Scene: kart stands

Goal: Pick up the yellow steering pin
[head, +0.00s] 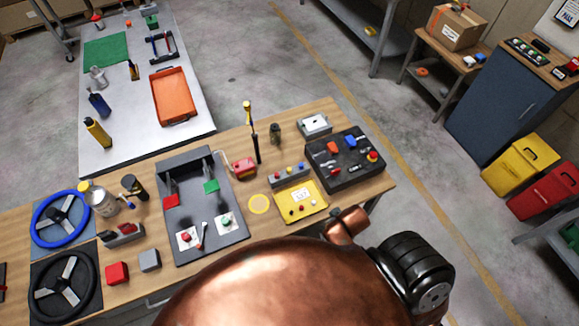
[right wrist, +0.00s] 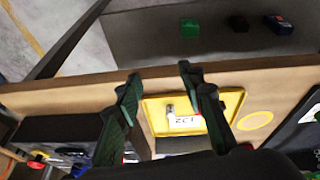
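A grey block (head: 289,177) at the back edge of the yellow tray (head: 318,213) carries small coloured knobs. My left gripper is in neither view.
A black tray (head: 376,178) with coloured parts lies right of the yellow tray. A dark grey fixture (head: 222,232) and a yellow ring (head: 259,204) lie left. My copper body hides the near table edge.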

